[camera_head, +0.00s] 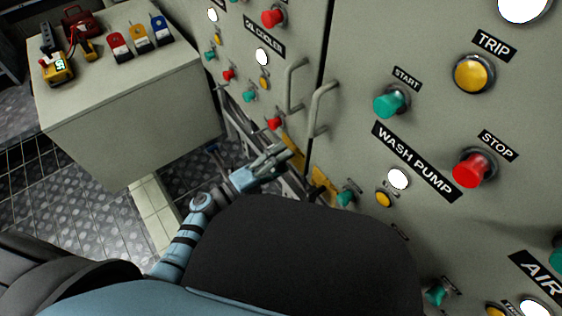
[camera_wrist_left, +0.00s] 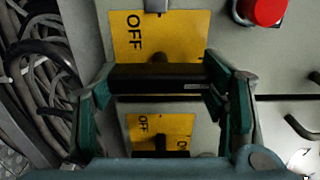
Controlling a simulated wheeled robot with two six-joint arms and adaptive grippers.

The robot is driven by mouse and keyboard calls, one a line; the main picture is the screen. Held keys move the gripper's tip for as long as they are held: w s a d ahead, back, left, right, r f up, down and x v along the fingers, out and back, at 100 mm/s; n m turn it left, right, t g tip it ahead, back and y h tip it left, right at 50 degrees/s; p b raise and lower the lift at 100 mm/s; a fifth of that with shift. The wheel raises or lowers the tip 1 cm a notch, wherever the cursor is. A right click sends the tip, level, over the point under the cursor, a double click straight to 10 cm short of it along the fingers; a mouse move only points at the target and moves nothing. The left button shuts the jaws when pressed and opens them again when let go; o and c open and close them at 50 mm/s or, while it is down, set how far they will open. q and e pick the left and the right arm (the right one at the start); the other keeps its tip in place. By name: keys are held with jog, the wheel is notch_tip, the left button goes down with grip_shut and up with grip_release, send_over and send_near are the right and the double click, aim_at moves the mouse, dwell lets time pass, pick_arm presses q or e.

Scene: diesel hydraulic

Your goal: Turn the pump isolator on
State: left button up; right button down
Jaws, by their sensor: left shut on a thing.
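In the left wrist view a yellow plate (camera_wrist_left: 185,35) marked OFF carries a black isolator handle (camera_wrist_left: 158,76). My left gripper (camera_wrist_left: 160,85) is shut on this handle, with one teal finger at each end of the black bar. The bar lies across the picture, and the OFF lettering is turned sideways. Any ON mark of this plate is hidden or out of view. In the head view my left gripper (camera_head: 280,160) is at the lower part of the grey panel, next to a yellow plate (camera_head: 294,160). My right gripper does not show.
A second yellow plate (camera_wrist_left: 140,127) with OFF and ON marks sits below the first. Cables (camera_wrist_left: 45,85) hang at the left. A red button (camera_wrist_left: 263,10) is close by. Cabinet door handles (camera_head: 318,108) stick out above my gripper. A grey bench (camera_head: 135,110) stands at the left.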

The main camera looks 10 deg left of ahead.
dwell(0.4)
pick_arm(q)
jog(key=o, duration=1.2)
jog(key=shift+c, duration=0.2)
jog(key=v, duration=1.2)
jog(key=shift+s, duration=0.1)
jog(key=v, duration=0.8)
